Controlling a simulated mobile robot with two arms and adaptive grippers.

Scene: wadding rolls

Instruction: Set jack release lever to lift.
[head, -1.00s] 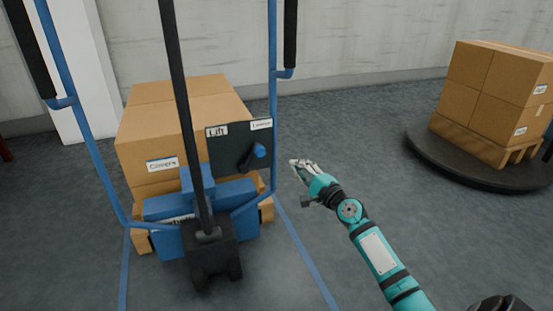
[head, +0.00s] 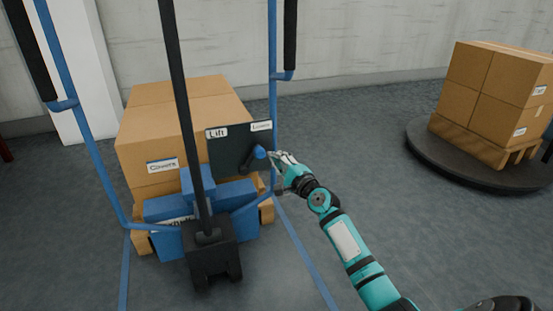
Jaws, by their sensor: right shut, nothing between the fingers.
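The jack release lever (head: 259,153) has a blue knob and sits on a dark panel (head: 228,151) on the pallet jack. The panel is marked "Lift" (head: 217,132) at its upper left and "Lower" (head: 261,126) at its upper right. The lever points up and to the right, toward the "Lower" side. My right gripper (head: 276,157) is shut and empty, just right of the blue knob. I cannot tell whether its fingertips touch the knob. My left gripper is not in view.
More boxes (head: 490,90) sit on a round dark turntable (head: 425,150) at right. The floor between is clear.

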